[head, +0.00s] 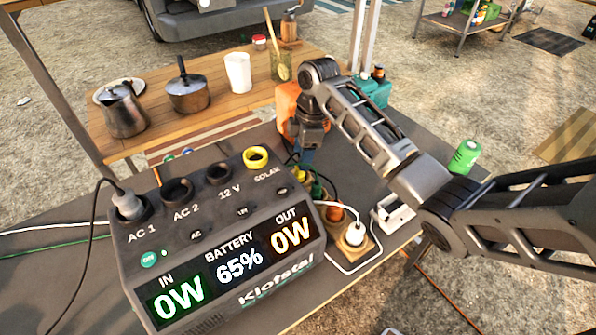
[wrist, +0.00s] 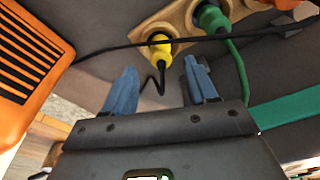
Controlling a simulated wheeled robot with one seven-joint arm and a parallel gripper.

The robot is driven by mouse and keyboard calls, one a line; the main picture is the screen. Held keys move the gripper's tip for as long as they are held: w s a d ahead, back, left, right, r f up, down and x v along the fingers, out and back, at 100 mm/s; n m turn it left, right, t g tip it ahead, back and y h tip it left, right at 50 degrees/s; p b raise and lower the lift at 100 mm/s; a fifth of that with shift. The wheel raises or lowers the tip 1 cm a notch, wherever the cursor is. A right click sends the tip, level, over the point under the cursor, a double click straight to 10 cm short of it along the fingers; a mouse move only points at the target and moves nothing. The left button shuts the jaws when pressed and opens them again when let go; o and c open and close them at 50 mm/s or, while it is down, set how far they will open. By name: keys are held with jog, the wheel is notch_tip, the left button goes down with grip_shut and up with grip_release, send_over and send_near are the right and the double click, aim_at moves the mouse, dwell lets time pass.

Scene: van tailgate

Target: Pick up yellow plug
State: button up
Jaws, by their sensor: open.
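The yellow plug (wrist: 160,46) sits in a wooden socket strip (wrist: 143,27) in the wrist view, with a black cord running from it. In the head view the yellow plug (head: 300,174) shows just behind the power station, partly hidden. My gripper (wrist: 160,82) is open and empty. Its two blue fingers lie to the left and right of the plug's line, their tips short of the plug in the picture. In the head view my gripper (head: 304,158) points down just above the yellow plug. Whether a finger touches the plug or its cord cannot be told.
A green plug (wrist: 212,17) sits beside the yellow one. A dark cable crosses close by. A grey power station (head: 222,240) stands in front. A white plug (head: 354,235) is in the strip's near end. An orange case (wrist: 30,50) is close on the left.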

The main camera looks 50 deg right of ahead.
jog(key=f, duration=0.5)
jog(key=shift+w+a+p, duration=0.15)
jog(key=shift+a+p, duration=0.2)
jog(key=shift+c, duration=0.2)
jog(key=shift+r, duration=0.1)
grip_shut()
